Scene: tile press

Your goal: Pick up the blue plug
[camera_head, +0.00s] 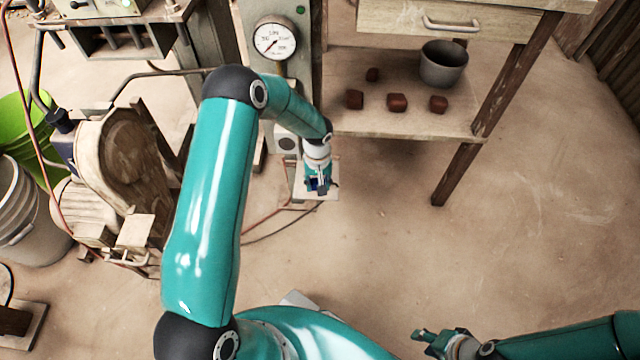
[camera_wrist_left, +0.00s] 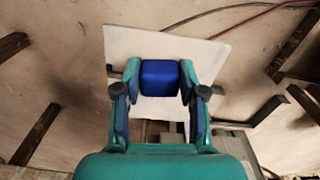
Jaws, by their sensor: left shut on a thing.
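The blue plug (camera_wrist_left: 160,78) is a small block with rounded edges. In the left wrist view it sits between the two fingertips of my left gripper (camera_wrist_left: 160,90), which is shut on it. In the head view my left gripper (camera_head: 318,187) points down over a pale square plate (camera_head: 302,190) at the foot of the press, and the plug is mostly hidden by the fingers. The plate (camera_wrist_left: 125,45) also shows behind the plug in the wrist view. I cannot tell whether the plug touches it. My right gripper (camera_head: 428,337) is open and empty at the bottom right, above the floor.
A wooden table (camera_head: 350,118) with a lower shelf stands right of the press; the shelf holds a grey pot (camera_head: 444,64) and several red-brown blocks (camera_head: 397,102). A pressure gauge (camera_head: 275,38) is on the press. Machinery and buckets (camera_head: 30,215) fill the left. The right floor is clear.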

